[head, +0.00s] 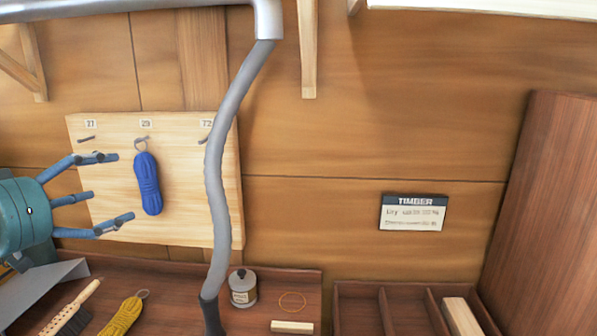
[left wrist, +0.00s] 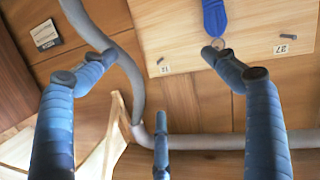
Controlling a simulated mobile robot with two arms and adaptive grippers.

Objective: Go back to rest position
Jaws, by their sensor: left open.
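My left gripper (head: 112,188) comes in from the left in the head view. Its blue fingers are spread and empty, in front of the light wooden peg board (head: 185,222). A blue rope coil (head: 147,184) hangs by a loop from the middle hook, under the label 29, just right of the upper fingertip. The outer hooks, labelled 27 and 72, carry nothing. My right gripper is in neither view.
Below are a brush (head: 72,308), a yellow rope coil (head: 124,316), a small jar (head: 243,288) and a wooden block (head: 291,327). A divided tray (head: 385,291) stands right, under a timber sign (head: 412,212).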

